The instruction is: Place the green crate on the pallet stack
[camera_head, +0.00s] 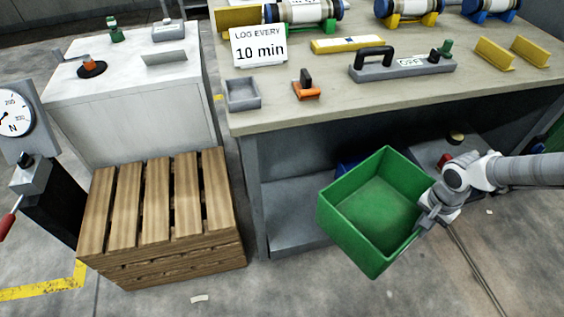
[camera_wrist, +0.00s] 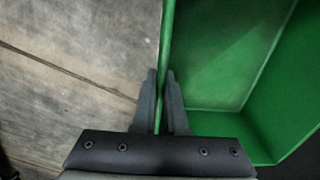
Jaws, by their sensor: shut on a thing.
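The green crate (camera_head: 372,208) is an open, empty box, held up off the floor in front of the workbench and tilted in the head view. My gripper (camera_head: 432,214) is shut on its right wall. In the wrist view the two fingers of my gripper (camera_wrist: 161,102) pinch the rim of the crate (camera_wrist: 225,60), one finger inside and one outside. The wooden pallet stack (camera_head: 157,205) stands on the floor at the left, well apart from the crate. Its slatted top is bare.
The workbench (camera_head: 330,107) stands behind the crate and carries a grey tray (camera_head: 242,94), a sign (camera_head: 259,46) and several tools. A white cabinet (camera_head: 130,110) stands behind the pallets. A dial gauge post (camera_head: 15,115) is at far left. Open floor lies in front.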

